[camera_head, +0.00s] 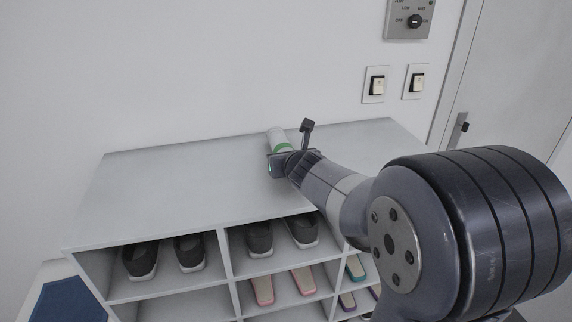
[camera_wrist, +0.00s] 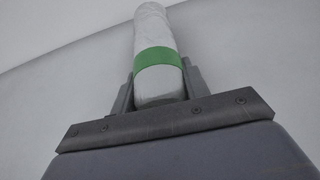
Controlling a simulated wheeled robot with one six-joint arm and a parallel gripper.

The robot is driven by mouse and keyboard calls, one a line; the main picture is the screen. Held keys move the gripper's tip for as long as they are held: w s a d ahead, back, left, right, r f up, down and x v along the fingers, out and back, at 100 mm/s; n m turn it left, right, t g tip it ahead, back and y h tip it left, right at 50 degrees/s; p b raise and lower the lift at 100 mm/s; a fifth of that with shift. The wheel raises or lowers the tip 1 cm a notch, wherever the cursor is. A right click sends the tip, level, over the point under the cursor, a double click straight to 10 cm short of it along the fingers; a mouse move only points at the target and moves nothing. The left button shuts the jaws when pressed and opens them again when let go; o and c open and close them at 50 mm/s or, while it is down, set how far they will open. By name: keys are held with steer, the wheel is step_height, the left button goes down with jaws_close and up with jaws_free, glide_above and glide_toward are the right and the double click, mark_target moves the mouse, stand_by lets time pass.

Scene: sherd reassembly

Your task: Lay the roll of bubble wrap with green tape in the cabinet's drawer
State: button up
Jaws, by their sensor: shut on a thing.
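The roll of bubble wrap (camera_head: 277,136) is whitish with a green tape band and is at my gripper on the far part of the cabinet top. In the wrist view the roll (camera_wrist: 152,28) points away from me, with the green tape (camera_wrist: 156,58) just beyond the fingers. My gripper (camera_wrist: 158,85) is shut on the roll's near end, one finger on each side. In the head view my gripper (camera_head: 281,155) is partly hidden by my wrist. I cannot tell whether the roll touches the cabinet top. No drawer is seen in either view.
The grey cabinet (camera_head: 170,185) has a bare flat top and open cubbies holding dark shoes (camera_head: 140,262) and pink and green slippers (camera_head: 303,280). A wall stands behind it, with light switches (camera_head: 376,85) and a control panel (camera_head: 409,18). A door (camera_head: 500,90) is at the right.

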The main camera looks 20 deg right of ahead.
steer(key=shift+f, duration=0.15)
steer(key=o, duration=1)
